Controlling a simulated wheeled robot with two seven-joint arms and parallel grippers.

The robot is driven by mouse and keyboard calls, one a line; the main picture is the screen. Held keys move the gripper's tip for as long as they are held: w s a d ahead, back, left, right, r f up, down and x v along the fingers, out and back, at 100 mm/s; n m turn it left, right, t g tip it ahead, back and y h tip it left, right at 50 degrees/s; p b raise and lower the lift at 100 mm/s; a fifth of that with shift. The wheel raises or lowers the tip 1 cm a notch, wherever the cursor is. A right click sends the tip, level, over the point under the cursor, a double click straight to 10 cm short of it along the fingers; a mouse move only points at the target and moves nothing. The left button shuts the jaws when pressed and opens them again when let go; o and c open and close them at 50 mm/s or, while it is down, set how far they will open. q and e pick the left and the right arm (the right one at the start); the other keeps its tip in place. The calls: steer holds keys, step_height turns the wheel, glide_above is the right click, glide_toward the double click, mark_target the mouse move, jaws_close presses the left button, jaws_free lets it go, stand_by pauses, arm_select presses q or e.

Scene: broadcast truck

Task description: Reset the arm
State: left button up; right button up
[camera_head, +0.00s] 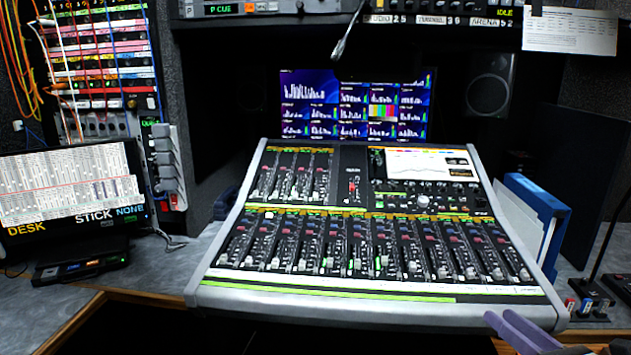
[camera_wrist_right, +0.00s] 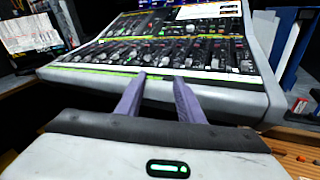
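My right gripper (camera_head: 501,317) is at the bottom right of the head view, by the front right corner of the mixing console (camera_head: 330,299). In the right wrist view my right gripper (camera_wrist_right: 160,80) shows two purple fingers standing apart with nothing between them. The console's front edge (camera_wrist_right: 215,90) lies beyond the fingertips; I cannot tell whether they touch it. My left gripper is not in view.
A screen with meters (camera_head: 355,104) stands behind the console. A blue binder (camera_head: 536,205) and small switches (camera_head: 586,308) are at the right. A tilted display (camera_head: 70,185) and a patch panel with cables (camera_head: 100,60) are at the left. A thin microphone (camera_head: 346,32) hangs above.

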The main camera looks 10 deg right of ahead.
steer(key=s+a+f+m+g+h, duration=0.1)
steer(key=s+a+f+m, duration=0.3)
steer(key=f+m, duration=0.25)
steer(key=s+a+f+m+g+h, duration=0.1)
steer(key=s+a+f+m+g, duration=0.15)
steer(key=f+m, duration=0.4)
steer(key=s+a+f+m, duration=0.5)
steer(key=f+m, duration=0.1)
steer(key=m, duration=0.1)
steer(key=s+a+f+m+g, duration=0.2)
steer(key=s+a+f+m, duration=0.2)
steer(key=s+a+m, duration=0.1)
steer(key=s+a+f+m+g+y, duration=0.1)
steer(key=s+a+f+m+g, duration=0.1)
steer(key=s+a+m, duration=0.4)
steer(key=a+f+m, duration=0.1)
steer(key=a+m, duration=0.1)
steer(key=a, duration=0.2)
steer(key=shift+a+f+g+y, duration=0.15)
steer(key=shift+f+g+y, duration=0.15)
steer(key=shift+f+g, duration=0.05)
